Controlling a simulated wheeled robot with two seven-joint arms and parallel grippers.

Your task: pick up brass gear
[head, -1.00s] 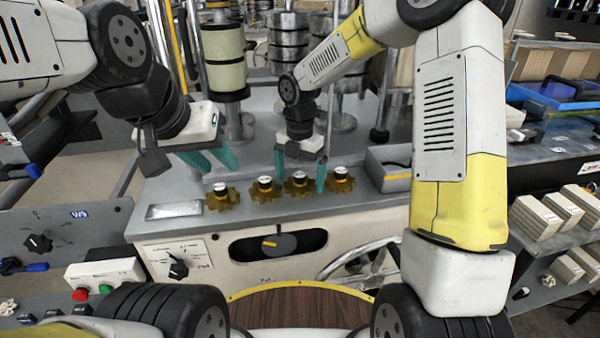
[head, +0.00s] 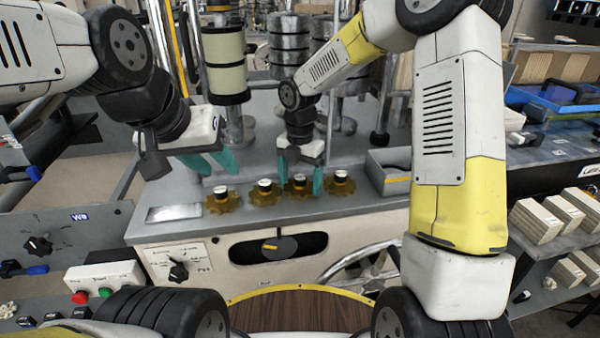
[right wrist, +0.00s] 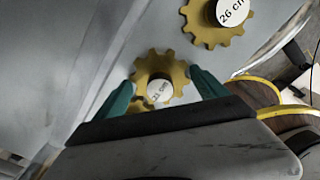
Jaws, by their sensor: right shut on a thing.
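Several brass gears stand in a row on the grey machine top, each with a black hub and white cap. My right gripper (head: 300,178) is shut on the second gear from the right (head: 299,190), one teal finger on each side. In the right wrist view this gear (right wrist: 147,70) sits between the fingers, its cap label partly readable; the gripper body hides its near side. The rightmost gear (head: 340,186) is just beside it. The other gears are at the left (head: 222,204) and left middle (head: 265,196). My left gripper (head: 210,165) is open and empty above and behind the leftmost gear.
A small grey tray (head: 388,182) stands right of the gears. Metal columns and rollers (head: 224,62) rise behind them. A slotted panel with a dark knob (head: 278,248) is on the machine front. Another gear, labelled 26 cm, shows in the right wrist view (right wrist: 203,32).

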